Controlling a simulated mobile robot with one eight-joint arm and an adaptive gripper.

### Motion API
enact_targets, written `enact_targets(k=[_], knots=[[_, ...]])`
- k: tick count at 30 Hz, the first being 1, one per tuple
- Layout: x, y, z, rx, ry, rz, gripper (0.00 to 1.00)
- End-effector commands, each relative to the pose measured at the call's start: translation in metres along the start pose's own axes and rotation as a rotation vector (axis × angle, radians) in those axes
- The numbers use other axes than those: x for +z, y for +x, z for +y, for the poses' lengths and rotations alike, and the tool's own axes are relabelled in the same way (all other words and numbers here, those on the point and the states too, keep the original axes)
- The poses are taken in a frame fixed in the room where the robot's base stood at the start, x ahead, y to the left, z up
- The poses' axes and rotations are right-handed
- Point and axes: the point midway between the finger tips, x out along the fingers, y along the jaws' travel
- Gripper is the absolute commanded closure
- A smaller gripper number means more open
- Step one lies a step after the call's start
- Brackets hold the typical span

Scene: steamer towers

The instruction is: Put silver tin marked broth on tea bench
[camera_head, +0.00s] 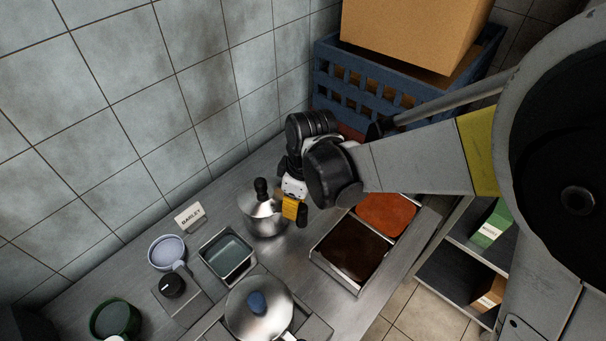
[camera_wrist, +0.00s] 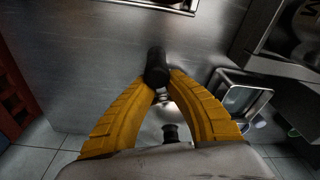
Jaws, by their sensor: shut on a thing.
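No silver tin marked broth is readable in either view, and I cannot make out which surface is the tea bench. My gripper (camera_head: 294,208) has yellow fingers and is at the right side of a silver pot (camera_head: 262,220) with a black knob on its lid. In the wrist view the fingers (camera_wrist: 158,82) close on a black handle (camera_wrist: 157,64). It appears to be the pot's handle. The pot's shiny body shows partly between the fingers, with its black knob (camera_wrist: 171,132). The pot looks upright on the steel counter (camera_head: 300,260); whether it is lifted I cannot tell.
A card reading BARLEY (camera_head: 189,217) stands by the tiled wall. A square pan (camera_head: 228,254), a pale bowl (camera_head: 167,252) and a lidded pot (camera_head: 259,310) are nearby. A two-part tray (camera_head: 352,257) lies to the right. A blue crate (camera_head: 340,88) stands behind. Labelled boxes (camera_head: 490,228) sit on low shelves.

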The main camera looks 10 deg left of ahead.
Motion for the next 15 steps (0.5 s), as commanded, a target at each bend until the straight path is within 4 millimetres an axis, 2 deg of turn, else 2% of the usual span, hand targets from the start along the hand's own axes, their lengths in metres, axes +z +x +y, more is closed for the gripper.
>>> enact_targets(k=[15], knots=[[0.0004, 0.0046, 0.0001, 0.000, 0.000, 0.001, 1.00]])
